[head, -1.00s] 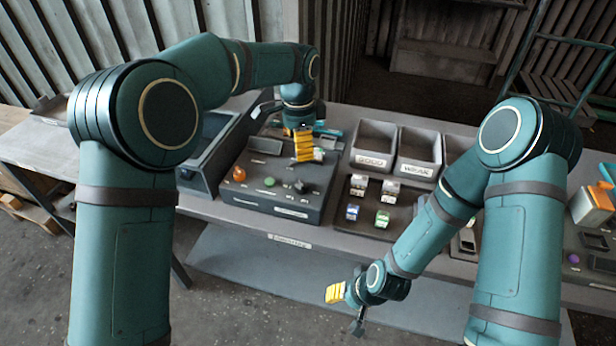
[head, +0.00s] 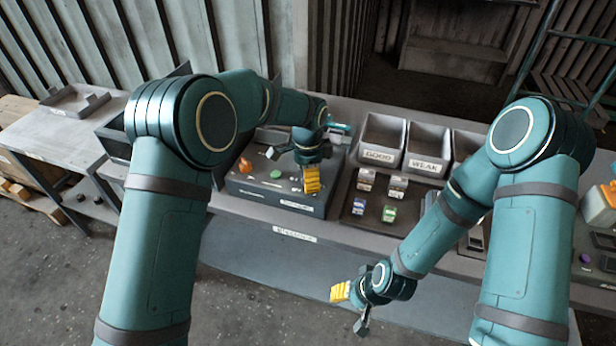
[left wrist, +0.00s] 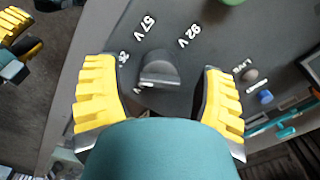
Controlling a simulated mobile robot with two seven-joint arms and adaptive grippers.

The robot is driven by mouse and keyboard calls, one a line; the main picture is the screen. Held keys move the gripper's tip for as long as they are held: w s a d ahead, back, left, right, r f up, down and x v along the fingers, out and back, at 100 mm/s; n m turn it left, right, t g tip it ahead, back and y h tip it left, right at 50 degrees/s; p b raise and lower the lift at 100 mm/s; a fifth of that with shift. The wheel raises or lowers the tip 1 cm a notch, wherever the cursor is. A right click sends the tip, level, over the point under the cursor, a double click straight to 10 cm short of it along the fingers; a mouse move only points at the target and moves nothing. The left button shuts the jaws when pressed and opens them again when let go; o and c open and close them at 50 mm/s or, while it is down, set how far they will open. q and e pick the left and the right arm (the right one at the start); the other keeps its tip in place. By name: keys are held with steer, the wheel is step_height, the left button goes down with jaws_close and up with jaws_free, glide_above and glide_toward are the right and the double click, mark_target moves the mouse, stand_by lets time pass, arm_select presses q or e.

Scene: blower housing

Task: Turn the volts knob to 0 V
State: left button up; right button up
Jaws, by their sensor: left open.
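The volts knob (left wrist: 160,72) is a dark, rounded knob on the grey panel in the left wrist view. In the head view my left gripper (head: 293,168) is over the right part of the control box (head: 262,197) and hides the knob. My right gripper (head: 351,308) hangs open and empty before the bench.
An orange button (head: 245,165) and a green button (head: 276,174) are on the box's left. Right of it, a dark tray (head: 362,226) holds several small coloured blocks. GOOD (head: 381,154) and WEAK (head: 425,164) bins stand behind. Floor in front is clear.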

arm_select(q)
steer(key=shift+f, duration=0.2)
jaws_close()
stand_by(0.3)
steer(key=n, duration=0.5)
steer(key=shift+n+p, duration=0.3)
steer(key=shift+n, duration=0.1)
steer(key=n, duration=0.6)
stand_by(0.4)
